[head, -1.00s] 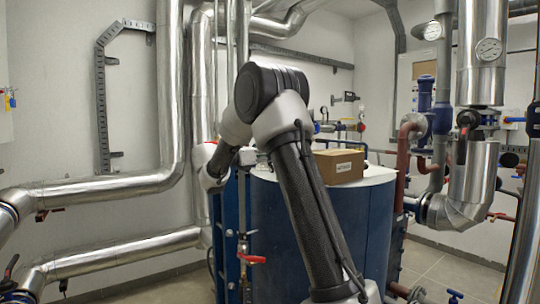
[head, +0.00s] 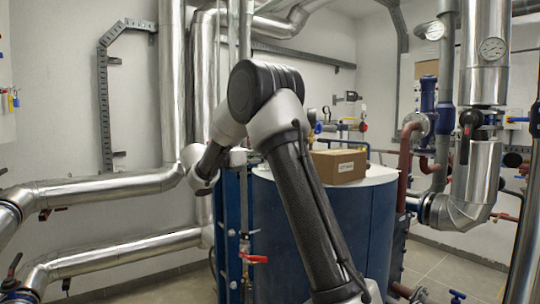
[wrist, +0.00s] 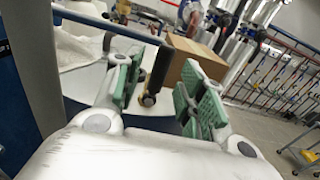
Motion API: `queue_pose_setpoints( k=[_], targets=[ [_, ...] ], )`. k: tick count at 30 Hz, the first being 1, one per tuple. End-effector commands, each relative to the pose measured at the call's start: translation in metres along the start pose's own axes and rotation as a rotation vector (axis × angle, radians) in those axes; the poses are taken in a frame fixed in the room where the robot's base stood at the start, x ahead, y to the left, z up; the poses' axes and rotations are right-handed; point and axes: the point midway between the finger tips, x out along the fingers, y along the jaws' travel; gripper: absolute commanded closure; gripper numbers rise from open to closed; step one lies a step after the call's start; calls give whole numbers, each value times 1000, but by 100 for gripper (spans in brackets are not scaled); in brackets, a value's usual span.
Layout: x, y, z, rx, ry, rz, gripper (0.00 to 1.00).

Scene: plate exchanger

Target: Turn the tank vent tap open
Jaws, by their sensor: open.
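My gripper (wrist: 165,88) is open in the wrist view, with its green-padded fingers apart. Between and beyond them stands a small tap (wrist: 148,99) with a brass-coloured body and a dark lever slanting upward. I see no finger clearly touching it, and the depth gap is hard to judge. The blue tank (head: 330,235) with a pale top stands at the centre of the head view. My arm covers part of its top there, and I cannot make out this tap in that view.
A cardboard box (head: 340,165) sits on the tank top; it also shows beyond the fingers in the wrist view (wrist: 192,66). A blue rail (wrist: 110,26) runs close to the fingers. A red lever (head: 253,259) is low in front. Silver pipes (head: 100,187) fill the left.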

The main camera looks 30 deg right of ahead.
Motion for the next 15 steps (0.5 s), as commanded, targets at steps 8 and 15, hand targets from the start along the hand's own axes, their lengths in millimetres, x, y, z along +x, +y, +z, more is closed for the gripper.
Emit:
queue_pose_setpoints(
  k=[8, 15],
  targets=[
    [-60, 1, 0, -2, -1, 3, 60],
    [-79, 0, -1, -2, 0, 1, 60]
  ],
)
